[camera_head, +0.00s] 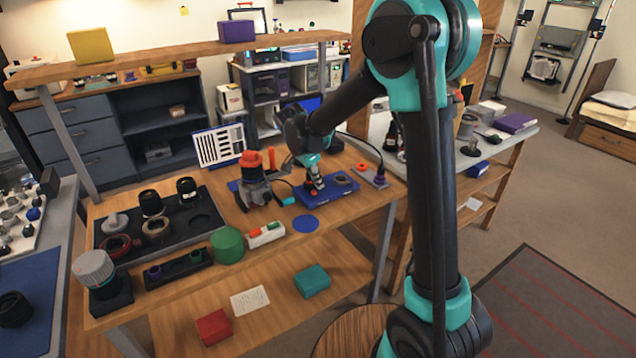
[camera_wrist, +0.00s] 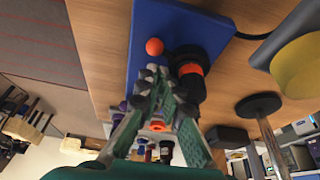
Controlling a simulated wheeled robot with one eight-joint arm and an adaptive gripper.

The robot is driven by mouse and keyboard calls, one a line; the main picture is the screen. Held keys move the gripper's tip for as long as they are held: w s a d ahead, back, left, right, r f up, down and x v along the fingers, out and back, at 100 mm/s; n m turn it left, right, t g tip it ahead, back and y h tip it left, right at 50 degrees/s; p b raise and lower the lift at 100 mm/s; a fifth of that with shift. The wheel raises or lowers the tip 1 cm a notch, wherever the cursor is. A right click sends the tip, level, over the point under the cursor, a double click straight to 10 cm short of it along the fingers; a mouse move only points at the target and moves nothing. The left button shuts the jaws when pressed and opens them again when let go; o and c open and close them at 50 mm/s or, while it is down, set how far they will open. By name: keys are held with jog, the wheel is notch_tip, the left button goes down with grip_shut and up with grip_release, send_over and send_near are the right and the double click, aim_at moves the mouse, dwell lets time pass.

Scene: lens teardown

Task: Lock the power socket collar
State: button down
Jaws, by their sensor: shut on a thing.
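A blue plate (camera_head: 330,193) lies on the wooden bench, and it fills the upper middle of the wrist view (camera_wrist: 150,20). On it are a black cylindrical fitting with an orange ring (camera_wrist: 190,72) and an orange ball-shaped knob (camera_wrist: 154,46). I cannot tell for certain which part is the power socket collar. My gripper (camera_head: 314,188) points down at the plate. In the wrist view my gripper (camera_wrist: 154,78) has its fingers together on a small part beside the black fitting. The fingers hide most of that part.
An orange-topped tool (camera_head: 252,180) stands left of the plate.

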jog(key=v, duration=0.7)
jog(key=shift+r, duration=0.25)
jog(key=shift+s, duration=0.15)
jog(key=s+d+f+n+t+y, duration=0.1)
jog(key=s+d+f+n, duration=0.4)
jog(key=s+d, duration=0.6)
jog(key=s+d+f+n+y, duration=0.2)
jog(key=s+d+f+n, duration=0.3)
jog(key=s+d, duration=0.7)
jog(key=shift+d+f+n+t, duration=0.15)
jog(key=shift+f+n+t, duration=0.25)
jog(key=shift+f, duration=0.25)
